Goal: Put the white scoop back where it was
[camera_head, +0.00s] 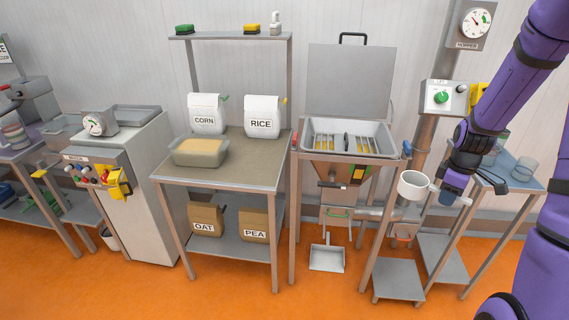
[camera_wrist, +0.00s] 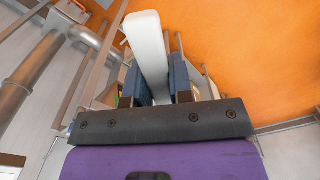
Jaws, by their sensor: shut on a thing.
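The white scoop (camera_head: 411,184) is a round cup on a short handle, in the air right of the hopper and in front of its right-hand post. My gripper (camera_head: 452,194) is shut on the scoop's handle, to the right of the cup. In the wrist view, the white handle (camera_wrist: 149,45) stands between the two dark blue fingers of my gripper (camera_wrist: 160,82). The scoop's cup cannot be made out in the wrist view. The place where the scoop was before cannot be told from these frames.
A side table (camera_head: 525,180) with a clear cup (camera_head: 524,168) stands right of my gripper. The hopper (camera_head: 350,140) with its raised lid is to the left. Further left, a table (camera_head: 240,178) carries CORN (camera_head: 206,113) and RICE (camera_head: 263,116) bags and a tub (camera_head: 200,153).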

